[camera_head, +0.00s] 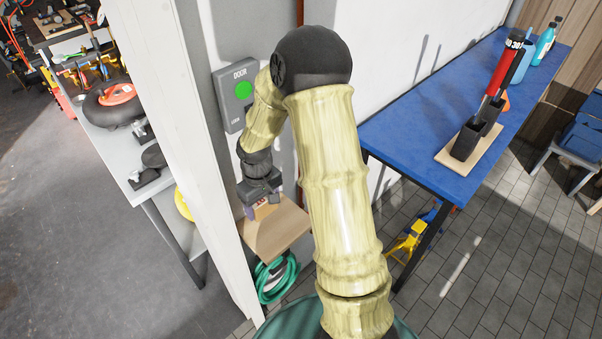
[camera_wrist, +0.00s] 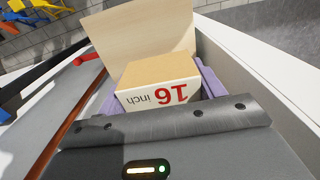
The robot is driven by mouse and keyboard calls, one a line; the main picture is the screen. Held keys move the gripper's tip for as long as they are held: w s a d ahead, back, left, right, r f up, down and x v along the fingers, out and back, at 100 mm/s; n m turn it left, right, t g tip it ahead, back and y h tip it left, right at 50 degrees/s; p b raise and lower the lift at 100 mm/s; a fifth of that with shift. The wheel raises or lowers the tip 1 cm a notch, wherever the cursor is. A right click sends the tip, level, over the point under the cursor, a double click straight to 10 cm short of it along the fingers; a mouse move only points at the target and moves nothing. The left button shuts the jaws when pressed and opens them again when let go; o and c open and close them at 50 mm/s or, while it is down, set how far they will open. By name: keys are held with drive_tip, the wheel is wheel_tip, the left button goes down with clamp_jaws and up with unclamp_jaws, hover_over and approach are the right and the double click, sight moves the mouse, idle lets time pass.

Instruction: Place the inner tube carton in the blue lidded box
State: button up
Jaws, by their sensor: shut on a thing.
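My gripper (camera_head: 264,205) is shut on the inner tube carton, with a purple finger on each side. In the head view the gripper mostly hides the carton. A blue box (camera_head: 582,137) sits on a stool at the right edge, partly cut off; I cannot make out its lid clearly.
A grey door panel with a green button (camera_head: 243,90) is on the wall above my gripper. A white post (camera_head: 180,120) stands to the left. A green hose (camera_head: 278,279) hangs below the shelf. A blue-topped bench (camera_head: 430,142) runs along the right, mostly clear.

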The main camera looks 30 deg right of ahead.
drive_tip(key=f+m+p, duration=0.2)
drive_tip(key=f, duration=0.1)
drive_tip(key=w+f+p, duration=0.1)
drive_tip(key=shift+a+f+m, duration=0.15)
drive_tip(key=shift+f+m, duration=0.2)
drive_tip(key=shift+m, duration=0.05)
drive_tip(key=shift+f+m, duration=0.3)
drive_tip(key=shift+f, duration=0.2)
